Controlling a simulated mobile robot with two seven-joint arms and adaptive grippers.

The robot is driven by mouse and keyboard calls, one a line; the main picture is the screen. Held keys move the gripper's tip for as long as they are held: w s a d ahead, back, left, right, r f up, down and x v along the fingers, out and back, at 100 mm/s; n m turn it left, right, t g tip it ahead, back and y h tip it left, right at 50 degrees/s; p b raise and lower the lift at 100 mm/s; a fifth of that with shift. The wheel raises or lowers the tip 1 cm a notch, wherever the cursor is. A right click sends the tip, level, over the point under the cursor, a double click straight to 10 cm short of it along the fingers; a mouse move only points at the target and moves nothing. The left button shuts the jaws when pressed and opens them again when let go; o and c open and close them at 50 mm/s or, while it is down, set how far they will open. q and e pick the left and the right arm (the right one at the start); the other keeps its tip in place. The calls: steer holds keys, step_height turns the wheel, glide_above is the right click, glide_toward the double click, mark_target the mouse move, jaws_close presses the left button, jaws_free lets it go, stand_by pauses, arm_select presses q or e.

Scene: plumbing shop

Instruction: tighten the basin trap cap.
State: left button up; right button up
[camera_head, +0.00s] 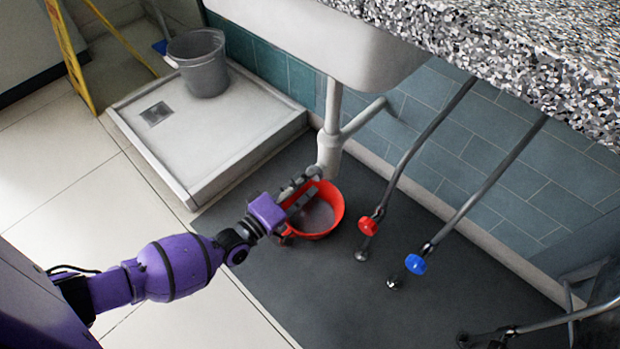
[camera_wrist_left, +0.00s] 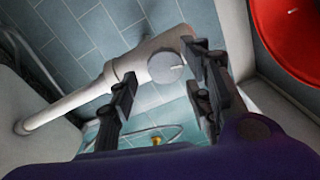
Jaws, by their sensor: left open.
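The basin trap (camera_head: 329,151) is a pale pipe hanging under the white basin (camera_head: 335,40), with a side branch running to the wall. Its cap (camera_wrist_left: 166,67) shows in the left wrist view as a pale round disc with a thin line across its face. My left gripper (camera_head: 308,180) is at the bottom of the trap, above the red bowl. In the left wrist view its open fingers (camera_wrist_left: 162,62) stand either side of the cap; I cannot tell whether they touch it. The cap is not clear in the head view. My right gripper is not in view.
A red bowl (camera_head: 333,220) stands on the dark mat (camera_head: 330,290). Pipes with a red valve handle (camera_head: 368,226) and a blue one (camera_head: 415,264) are to the right. A grey bucket (camera_head: 204,75) stands in the shower tray (camera_head: 217,141). A speckled countertop (camera_head: 500,45) overhangs.

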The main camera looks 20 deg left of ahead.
arm_select(q)
steer(key=shift+x, duration=1.05)
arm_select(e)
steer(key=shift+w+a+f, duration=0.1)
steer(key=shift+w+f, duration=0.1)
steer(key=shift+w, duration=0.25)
arm_select(q)
steer(key=shift+c, duration=0.3)
steer(key=c, duration=1)
steer(key=shift+d, duration=0.1)
